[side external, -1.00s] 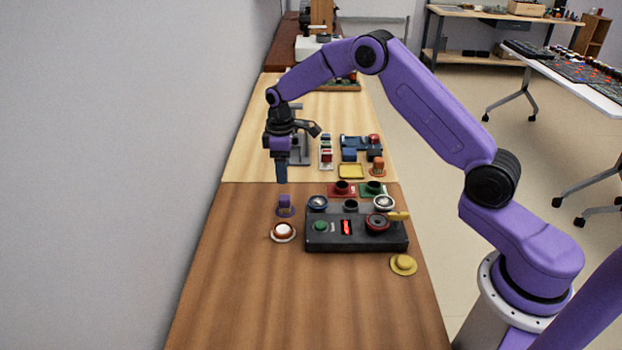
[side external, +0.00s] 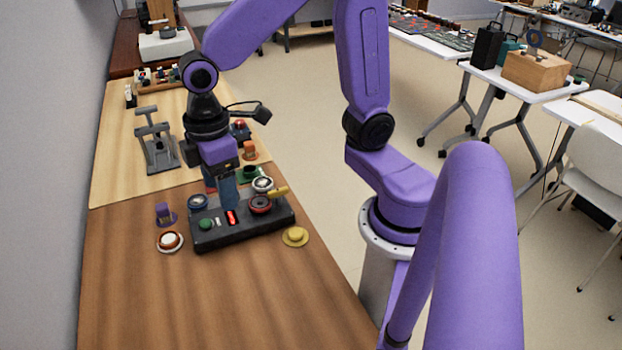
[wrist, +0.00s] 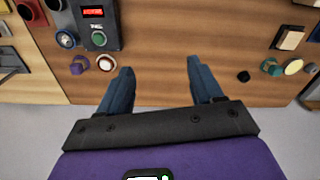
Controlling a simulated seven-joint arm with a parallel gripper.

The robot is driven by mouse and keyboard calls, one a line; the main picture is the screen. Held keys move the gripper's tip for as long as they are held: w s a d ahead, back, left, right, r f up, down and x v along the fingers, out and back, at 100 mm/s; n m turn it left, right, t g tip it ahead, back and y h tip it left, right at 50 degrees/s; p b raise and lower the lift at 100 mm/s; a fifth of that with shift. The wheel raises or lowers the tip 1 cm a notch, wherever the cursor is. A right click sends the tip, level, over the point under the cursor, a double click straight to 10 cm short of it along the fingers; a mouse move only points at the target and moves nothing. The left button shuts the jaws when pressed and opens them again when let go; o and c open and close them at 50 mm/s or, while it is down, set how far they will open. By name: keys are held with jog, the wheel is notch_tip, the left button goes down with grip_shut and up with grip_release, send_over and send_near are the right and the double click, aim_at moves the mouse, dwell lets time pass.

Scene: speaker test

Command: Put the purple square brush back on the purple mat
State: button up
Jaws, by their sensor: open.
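A small purple block (side external: 162,209), which looks like the purple square brush, stands upright on a round purple mat (side external: 171,222), left of the black console. In the wrist view a purple piece (wrist: 76,67) lies left of the fingers; brush and mat are hard to separate there. My gripper (side external: 228,206) is over the console's back part in the side external view, right of the brush and apart from it. Its fingers overlap in that view. In the wrist view my gripper (wrist: 160,66) is open, with only bare wooden table between the fingers.
The black console (side external: 243,225) has knobs and a red display. A white-topped button (side external: 170,240) sits in front of the brush, and a yellow one (side external: 295,236) at right. A grey stand (side external: 157,145) is behind. The front of the table (side external: 205,305) is clear.

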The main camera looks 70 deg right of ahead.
jog(key=s+d, duration=0.3)
jog(key=s, duration=0.4)
jog(key=s+d+n, duration=0.1)
jog(key=s+d, duration=0.2)
jog(key=s, duration=0.4)
jog(key=shift+s+d, duration=0.2)
jog(key=shift+d, duration=0.05)
dwell(1.2)
